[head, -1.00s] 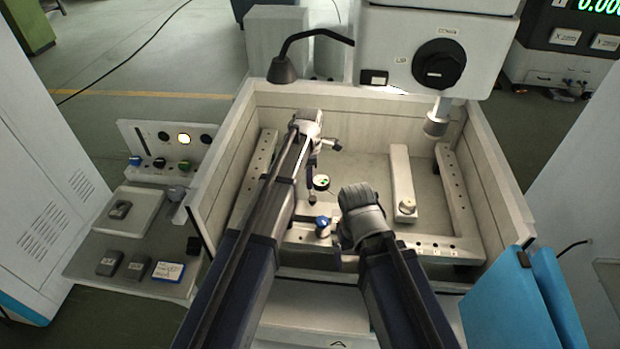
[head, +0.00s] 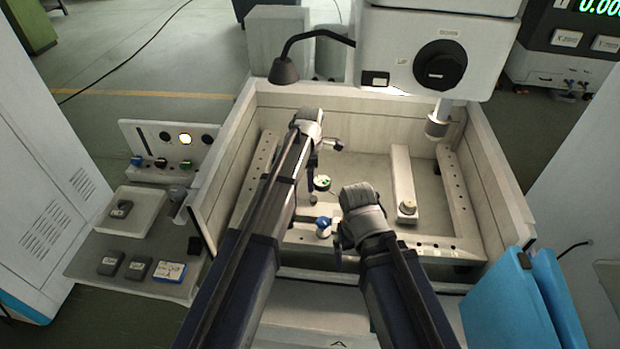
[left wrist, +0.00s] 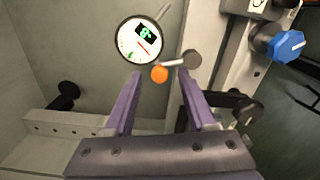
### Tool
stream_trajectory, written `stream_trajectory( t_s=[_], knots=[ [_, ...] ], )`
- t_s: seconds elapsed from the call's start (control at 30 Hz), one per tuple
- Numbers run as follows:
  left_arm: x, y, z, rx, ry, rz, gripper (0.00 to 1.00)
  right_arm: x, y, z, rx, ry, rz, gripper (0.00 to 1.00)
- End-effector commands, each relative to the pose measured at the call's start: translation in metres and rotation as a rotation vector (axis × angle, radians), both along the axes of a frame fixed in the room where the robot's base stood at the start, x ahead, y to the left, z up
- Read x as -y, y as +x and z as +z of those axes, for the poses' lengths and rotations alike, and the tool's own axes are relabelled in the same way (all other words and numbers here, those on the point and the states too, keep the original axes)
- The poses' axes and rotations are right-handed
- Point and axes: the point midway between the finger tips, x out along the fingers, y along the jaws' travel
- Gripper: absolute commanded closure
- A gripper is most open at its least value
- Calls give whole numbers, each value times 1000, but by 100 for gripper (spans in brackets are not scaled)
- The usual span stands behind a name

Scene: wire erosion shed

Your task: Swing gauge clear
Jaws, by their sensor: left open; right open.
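In the left wrist view the dial (left wrist: 140,38) is just beyond my fingers. An orange ball (left wrist: 159,73) on a short rod sits below the dial, in line with the gap between the fingertips; I cannot tell whether it is between them. My left gripper (left wrist: 162,82) is open, its two purple fingers apart and not closed on anything. My right gripper (head: 343,238) is open above the tank's front rail, its fingers mostly hidden by its own wrist.
A blue knob (head: 323,225) stands beside my right gripper and also shows in the left wrist view (left wrist: 288,45). The tank's walls (head: 490,175) surround both grippers. The machine head (head: 437,125) hangs at back right. A side bench (head: 100,265) holds a tray and small blocks.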

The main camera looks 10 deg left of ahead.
Motion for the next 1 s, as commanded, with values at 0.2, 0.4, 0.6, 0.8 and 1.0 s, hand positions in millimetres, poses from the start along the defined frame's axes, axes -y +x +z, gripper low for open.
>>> stream_trajectory(
  t_s=[0.2, 0.4, 0.6, 0.8, 1.0],
  knots=[
    [0, 0, 22, 0, 0, 0, 43, 0, 0, 22, 0, 1, -4, 0],
    [0, 0, 49, 0, 0, 0, 43, 0, 0, 49, 0, 2, -9, 0],
    [0, 0, 72, 0, 0, 1, 43, 0, 0, 72, 0, 1, -11, 0],
    [0, 0, 76, 0, 0, 1, 43, 0, 0, 76, 0, 1, -11, 0],
    [0, 0, 75, 0, 0, 1, 43, 0, 0, 75, 0, 1, -11, 0]
  ],
)
